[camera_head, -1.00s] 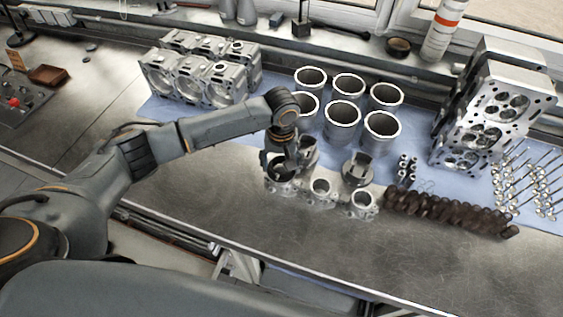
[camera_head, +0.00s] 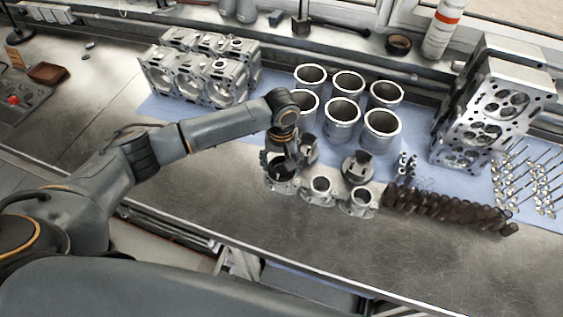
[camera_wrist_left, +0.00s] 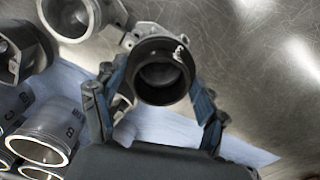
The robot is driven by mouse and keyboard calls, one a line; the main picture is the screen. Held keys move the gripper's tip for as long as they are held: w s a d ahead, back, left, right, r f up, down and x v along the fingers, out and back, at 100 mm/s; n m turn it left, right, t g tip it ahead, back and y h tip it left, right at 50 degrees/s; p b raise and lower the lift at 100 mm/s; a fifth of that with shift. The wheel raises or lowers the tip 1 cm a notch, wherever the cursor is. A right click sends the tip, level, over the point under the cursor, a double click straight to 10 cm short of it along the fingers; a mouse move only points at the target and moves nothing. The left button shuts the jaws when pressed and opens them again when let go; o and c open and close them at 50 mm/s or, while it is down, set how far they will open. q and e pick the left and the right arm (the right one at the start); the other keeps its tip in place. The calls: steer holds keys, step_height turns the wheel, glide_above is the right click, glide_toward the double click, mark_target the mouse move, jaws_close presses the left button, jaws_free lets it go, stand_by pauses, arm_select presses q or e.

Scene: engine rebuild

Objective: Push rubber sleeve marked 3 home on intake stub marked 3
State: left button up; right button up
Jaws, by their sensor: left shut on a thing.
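The black rubber sleeve (camera_wrist_left: 165,50) has a white 3 on its rim in the left wrist view. My left gripper (camera_wrist_left: 160,88) is shut on it, with one finger on each side. In the head view my left gripper (camera_head: 280,164) is over the leftmost of three metal intake stubs. The sleeve sits at the top of this stub (camera_head: 281,187), whose pale flange (camera_wrist_left: 131,40) shows behind the sleeve in the wrist view. The sleeve hides most of the stub, so I cannot tell how deep it sits or read the stub's mark. My right gripper is not in view.
Two bare stubs (camera_head: 321,190) (camera_head: 362,201) stand to the right. The bench front (camera_head: 400,262) is clear.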

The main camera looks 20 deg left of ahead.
arm_select(q)
steer(key=o, duration=0.6)
steer(key=c, duration=0.5)
steer(key=shift+c, duration=0.2)
steer(key=shift+s+f, duration=0.1)
steer(key=shift+f, duration=0.7)
steer(key=o, duration=1.2)
steer(key=shift+r, duration=0.1)
